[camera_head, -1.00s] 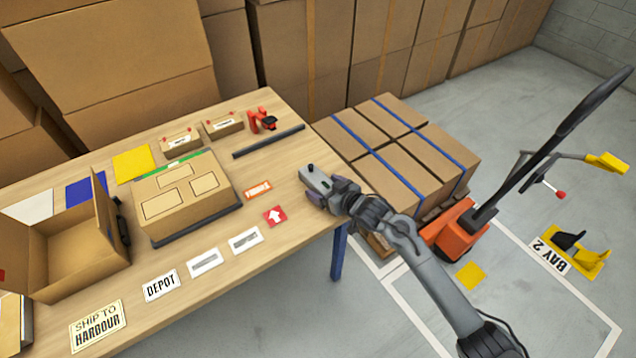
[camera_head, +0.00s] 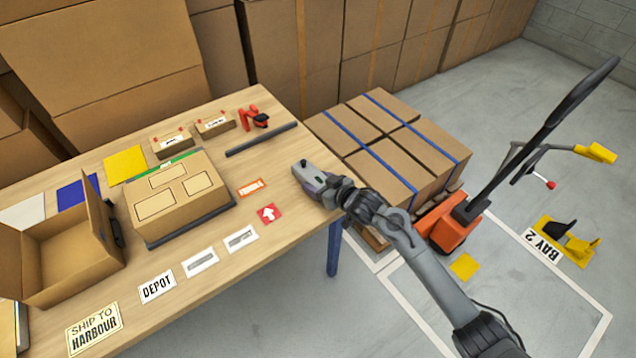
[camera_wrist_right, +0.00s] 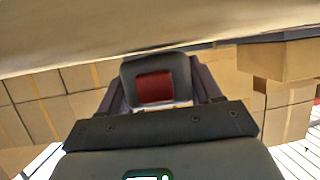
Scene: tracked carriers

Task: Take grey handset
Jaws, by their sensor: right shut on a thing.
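The grey handset (camera_head: 305,170) is at the right end of the table, between the jaws of my right gripper (camera_head: 322,187). In the right wrist view the handset (camera_wrist_right: 133,72) shows a dark grey end with a red panel, with purplish fingers on both sides of it. My right gripper is shut on the handset. It is close over the tabletop near the right edge; I cannot tell whether the handset touches the table. My left gripper is not in view.
A closed carton (camera_head: 180,190) and an open carton (camera_head: 60,255) stand on the table (camera_head: 215,285). A dark bar (camera_head: 262,139) and a red tool (camera_head: 252,118) lie behind. A strapped box stack (camera_head: 385,140) and an orange pallet truck (camera_head: 445,228) stand on the right.

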